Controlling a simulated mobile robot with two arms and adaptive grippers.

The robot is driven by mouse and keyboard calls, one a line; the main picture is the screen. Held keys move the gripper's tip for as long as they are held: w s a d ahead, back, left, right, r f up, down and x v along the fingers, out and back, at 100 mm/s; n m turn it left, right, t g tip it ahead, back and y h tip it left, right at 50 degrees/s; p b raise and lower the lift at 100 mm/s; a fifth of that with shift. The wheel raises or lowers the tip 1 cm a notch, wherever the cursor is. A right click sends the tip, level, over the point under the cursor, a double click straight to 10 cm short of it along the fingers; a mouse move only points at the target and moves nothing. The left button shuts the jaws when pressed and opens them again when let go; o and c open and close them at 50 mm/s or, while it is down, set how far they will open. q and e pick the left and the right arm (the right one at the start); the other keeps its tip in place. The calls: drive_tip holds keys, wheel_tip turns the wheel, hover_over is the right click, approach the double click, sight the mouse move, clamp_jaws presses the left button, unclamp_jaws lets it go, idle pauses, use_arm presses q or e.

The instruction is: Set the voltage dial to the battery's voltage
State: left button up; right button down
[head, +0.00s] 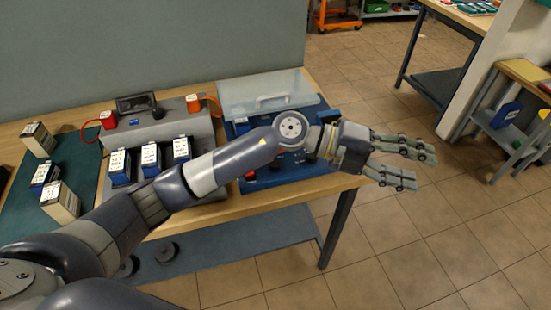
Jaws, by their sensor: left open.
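A grey charger console (205,130) stands on the bench, with a dark display (137,102) on top. A small dark knob (158,112), which looks like the voltage dial, sits below the display; its setting is too small to read. Blue batteries with white labels stand in front of the console, one at the left (120,166), one in the middle (151,158) and one at the right (181,151). Their print is not legible. My left gripper (413,167) is open and empty, out past the bench's right end, well right of the console. My right gripper is not in view.
A green mat (22,212) at the left holds beige batteries (60,203) and a blue one (44,177). Red (108,120) and orange (193,103) clamps sit on the console. A blue case with a clear lid (265,92) lies partly behind my left arm.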

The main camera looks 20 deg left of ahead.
use_arm(q)
drive_tip(key=w+a+f+m+g+y, duration=0.1)
drive_tip(key=w+a+f+m+y, duration=0.1)
drive_tip(key=a+f+y, duration=0.4)
drive_tip(key=n+y, duration=0.3)
drive_tip(key=y, duration=0.8)
hover_over(275, 162)
drive_tip(key=f, duration=0.2)
wheel_tip(275, 162, down, 9)
drive_tip(key=p, duration=0.3)
drive_tip(key=shift+f, duration=0.7)
drive_tip(key=c, duration=1.1)
